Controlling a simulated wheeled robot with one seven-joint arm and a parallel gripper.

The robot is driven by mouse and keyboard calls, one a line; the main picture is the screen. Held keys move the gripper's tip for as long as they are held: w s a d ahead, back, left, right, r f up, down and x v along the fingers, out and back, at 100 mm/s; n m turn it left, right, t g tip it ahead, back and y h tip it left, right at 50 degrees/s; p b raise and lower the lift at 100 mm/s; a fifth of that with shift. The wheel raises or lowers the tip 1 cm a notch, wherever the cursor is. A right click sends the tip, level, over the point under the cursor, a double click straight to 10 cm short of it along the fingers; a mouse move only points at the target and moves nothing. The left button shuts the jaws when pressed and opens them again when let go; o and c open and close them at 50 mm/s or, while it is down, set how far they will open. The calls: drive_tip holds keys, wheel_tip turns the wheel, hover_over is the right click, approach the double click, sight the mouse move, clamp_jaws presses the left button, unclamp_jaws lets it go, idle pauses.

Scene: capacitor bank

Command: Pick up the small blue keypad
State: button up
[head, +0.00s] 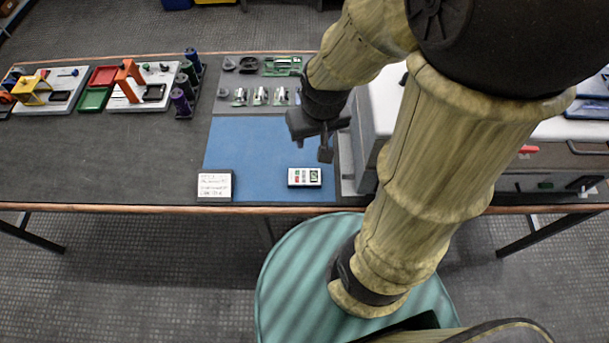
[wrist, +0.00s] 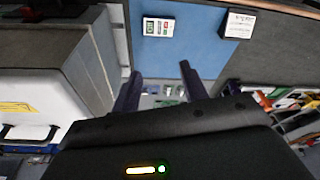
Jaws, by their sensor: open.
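I see no clearly blue keypad. A small white-faced device (head: 304,177) with a few green, red and dark patches lies near the front edge of the blue mat (head: 240,146). It also shows near the top of the wrist view (wrist: 158,27). Its dark side faces the front; I cannot tell whether it is the keypad. My gripper (head: 330,142) is above the right part of the mat, behind and above the device, apart from it. In the wrist view its two dark fingers (wrist: 160,74) are spread with nothing between them.
Several small parts (head: 260,97) sit on a grey area behind the mat. A large grey-white cabinet (head: 376,100) stands close on the right.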

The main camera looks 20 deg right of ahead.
drive_tip(key=o, duration=0.3)
drive_tip(key=shift+w+f, duration=0.1)
drive_tip(key=shift+f, duration=0.15)
drive_tip(key=o, duration=0.8)
drive_tip(key=shift+m+g, duration=0.4)
drive_tip(key=shift+m, duration=0.1)
drive_tip(key=w+f+b, duration=0.2)
drive_tip(key=f+b, duration=0.1)
drive_tip(key=shift+d+f, duration=0.1)
drive_tip(key=shift+f, duration=0.2)
drive_tip(key=shift+o, duration=0.2)
drive_tip(key=w+f+m+g+b, duration=0.1)
drive_tip(key=w+f+b, duration=0.3)
drive_tip(key=f, duration=0.4)
drive_tip(key=shift+w+d+f+m+g, duration=0.2)
drive_tip(key=shift+w+f+m+g, duration=0.15)
drive_tip(key=shift+w+m, duration=0.3)
drive_tip(key=shift+f, duration=0.1)
drive_tip(key=b, duration=0.1)
hover_over(305, 177)
wheel_tip(305, 177, down, 11)
drive_tip(key=shift+f, duration=0.5)
